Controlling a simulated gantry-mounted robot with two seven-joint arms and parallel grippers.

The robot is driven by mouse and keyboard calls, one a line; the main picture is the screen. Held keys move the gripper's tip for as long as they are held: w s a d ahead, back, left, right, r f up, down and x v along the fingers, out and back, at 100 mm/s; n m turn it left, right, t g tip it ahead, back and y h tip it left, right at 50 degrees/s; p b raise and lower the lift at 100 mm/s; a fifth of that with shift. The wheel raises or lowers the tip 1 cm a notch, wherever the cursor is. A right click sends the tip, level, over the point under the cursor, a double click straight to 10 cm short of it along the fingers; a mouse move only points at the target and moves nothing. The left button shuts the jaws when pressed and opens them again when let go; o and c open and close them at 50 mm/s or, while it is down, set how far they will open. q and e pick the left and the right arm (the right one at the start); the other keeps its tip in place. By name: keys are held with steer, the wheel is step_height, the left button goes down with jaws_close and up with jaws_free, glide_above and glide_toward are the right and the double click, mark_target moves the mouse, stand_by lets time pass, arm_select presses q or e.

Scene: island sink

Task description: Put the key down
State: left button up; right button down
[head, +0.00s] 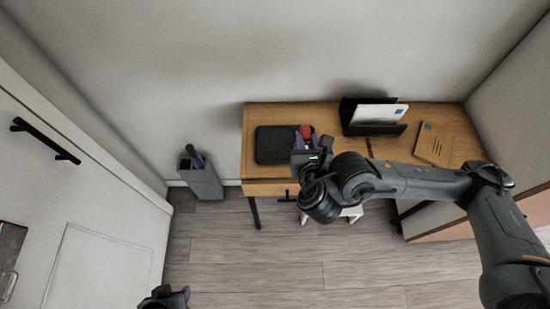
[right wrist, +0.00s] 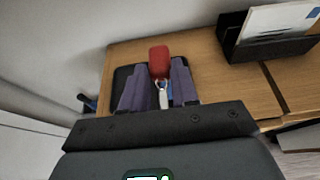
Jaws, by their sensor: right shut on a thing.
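The key (right wrist: 164,99) has a red fob (right wrist: 159,62) and is held in my right gripper (right wrist: 158,88), which is shut on it. In the head view the red fob (head: 306,131) shows just beyond my right gripper (head: 304,142). The key is over or near the right part of a black tray (head: 272,146) on the wooden desk; I cannot tell whether it touches the tray. The tray also shows behind the fingers in the right wrist view (right wrist: 122,78). My left gripper (head: 166,298) is at the bottom edge of the head view, and its jaws are unclear.
A black letter holder (head: 382,129) with white envelopes stands at the back of the desk (head: 330,116). A brown envelope (head: 432,145) lies at its right. A grey umbrella stand (head: 203,180) is on the floor left of the desk. A white door (head: 90,215) is at far left.

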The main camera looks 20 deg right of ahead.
steer(key=shift+w+d+f+b, duration=0.15)
steer(key=shift+f+b, duration=0.8)
steer(key=shift+b, duration=0.05)
steer(key=b, duration=0.8)
glide_above(272, 149)
step_height(272, 149, down, 8)
steer(key=shift+r, duration=0.2)
arm_select(q)
step_height(272, 149, down, 14)
steer(key=b, duration=0.2)
steer(key=shift+a, duration=0.25)
arm_select(e)
steer(key=shift+f, duration=2)
arm_select(q)
steer(key=shift+r, duration=0.1)
arm_select(e)
steer(key=shift+w, duration=0.1)
steer(key=shift+f+b, duration=0.15)
steer(key=shift+b, duration=0.25)
steer(key=c, duration=0.9)
jaws_free()
arm_select(q)
steer(key=shift+d, duration=0.15)
arm_select(e)
steer(key=shift+o, duration=0.2)
